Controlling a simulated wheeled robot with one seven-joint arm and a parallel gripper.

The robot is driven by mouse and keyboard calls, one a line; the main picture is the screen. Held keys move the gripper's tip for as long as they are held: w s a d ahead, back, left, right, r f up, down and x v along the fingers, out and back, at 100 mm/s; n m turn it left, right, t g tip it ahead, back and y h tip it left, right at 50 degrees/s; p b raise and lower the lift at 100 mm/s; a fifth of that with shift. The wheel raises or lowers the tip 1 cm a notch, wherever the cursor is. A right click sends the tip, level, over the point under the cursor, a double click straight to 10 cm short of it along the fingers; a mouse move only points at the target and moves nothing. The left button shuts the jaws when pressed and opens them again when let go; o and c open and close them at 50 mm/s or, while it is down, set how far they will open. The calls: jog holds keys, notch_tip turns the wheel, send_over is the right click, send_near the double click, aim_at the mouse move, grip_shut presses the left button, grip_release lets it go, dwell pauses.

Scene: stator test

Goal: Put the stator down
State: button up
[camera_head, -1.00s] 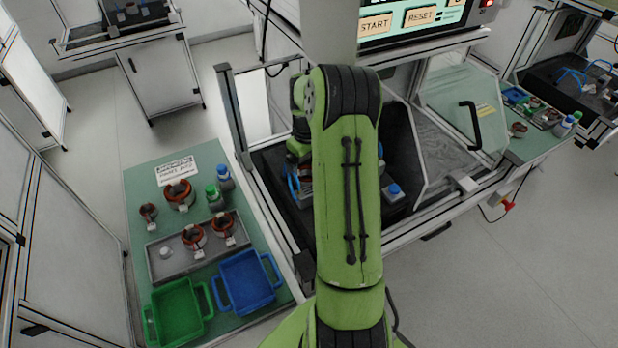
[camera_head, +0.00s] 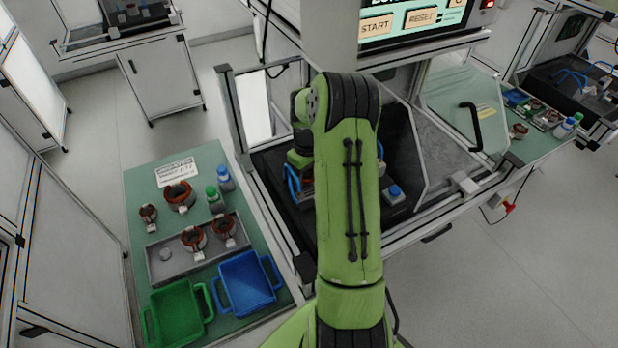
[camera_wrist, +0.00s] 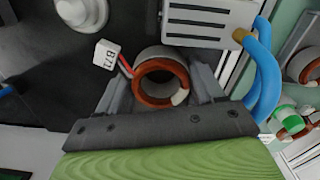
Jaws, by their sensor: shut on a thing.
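In the wrist view, the stator (camera_wrist: 160,82) is a grey ring with orange-brown copper windings, held between the two grey fingers of my gripper (camera_wrist: 160,70). Red and white leads run from it to a white tag marked B71 (camera_wrist: 107,54), out to the left. A grey slotted metal block (camera_wrist: 208,22) of the test station is close beyond the stator. I cannot tell whether the stator touches anything below. In the head view, my arm hides the gripper and the held stator inside the station (camera_head: 270,165).
Blue hoses (camera_wrist: 265,75) curve beside the block, close to my right finger. A blue button (camera_head: 395,191) is right of my arm. The left table (camera_head: 140,235) holds several stators, bottles, a grey tray (camera_head: 157,270), a green bin (camera_head: 175,312) and a blue bin (camera_head: 246,283).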

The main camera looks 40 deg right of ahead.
notch_tip(320, 180, up, 10)
jog(key=p, duration=0.1)
dwell(0.4)
